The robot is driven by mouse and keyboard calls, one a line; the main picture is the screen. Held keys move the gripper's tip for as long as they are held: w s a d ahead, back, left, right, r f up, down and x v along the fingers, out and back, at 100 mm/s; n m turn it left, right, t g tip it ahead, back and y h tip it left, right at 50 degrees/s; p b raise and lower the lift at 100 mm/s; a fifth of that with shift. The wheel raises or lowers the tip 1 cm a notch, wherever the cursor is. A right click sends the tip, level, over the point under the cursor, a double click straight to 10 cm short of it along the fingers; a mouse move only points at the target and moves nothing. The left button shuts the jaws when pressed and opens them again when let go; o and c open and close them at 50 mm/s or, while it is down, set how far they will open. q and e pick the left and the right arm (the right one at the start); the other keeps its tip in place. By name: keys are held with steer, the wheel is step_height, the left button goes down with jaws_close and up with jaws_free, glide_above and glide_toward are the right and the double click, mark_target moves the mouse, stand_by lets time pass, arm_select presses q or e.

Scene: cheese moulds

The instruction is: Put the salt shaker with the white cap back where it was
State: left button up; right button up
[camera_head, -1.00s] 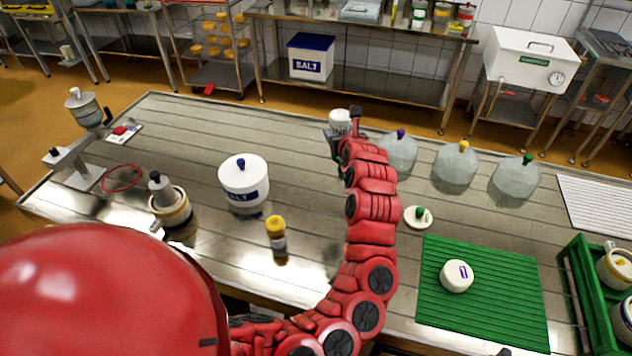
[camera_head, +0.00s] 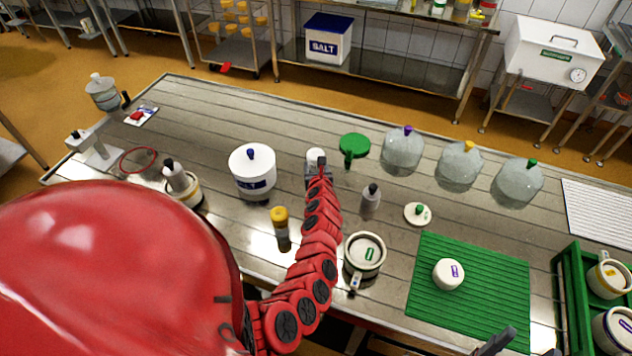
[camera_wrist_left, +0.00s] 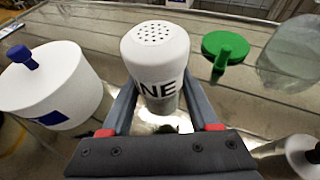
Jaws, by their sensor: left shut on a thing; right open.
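The salt shaker with the white cap (camera_head: 315,155) is beyond the end of my left arm, right of the white salt pot. In the left wrist view the shaker (camera_wrist_left: 156,50) has a holed white cap and the letters "NE" on its side. My left gripper (camera_head: 318,172) is shut on it, with a finger on each side (camera_wrist_left: 158,98). The shaker looks upright. Its base is hidden, so I cannot tell whether it touches the table. My right gripper (camera_head: 497,342) is open and empty at the bottom edge, partly out of view.
The salt pot (camera_head: 252,183) stands close left, a yellow-capped shaker (camera_head: 281,222) in front. A green round thing with a handle (camera_head: 354,146), a grey-topped bottle (camera_head: 370,203) and a lidded mould (camera_head: 364,262) stand right. Glass domes (camera_head: 404,150) line the back; a green mat (camera_head: 490,300) lies right.

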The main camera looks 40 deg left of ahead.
arm_select(q)
steer(key=f+b, duration=0.1)
steer(key=f, duration=0.2)
steer(key=shift+w+f, duration=0.2)
step_height(320, 180, down, 2)
steer(key=shift+f+b, duration=0.15)
steer(key=shift+b, duration=0.5)
steer(key=shift+s+f, duration=0.1)
steer(key=shift+f, duration=0.2)
steer(key=shift+f, duration=0.15)
steer(key=shift+f+b, duration=0.1)
steer(key=shift+b, duration=0.2)
steer(key=o, duration=1.4)
steer(key=shift+o, duration=0.2)
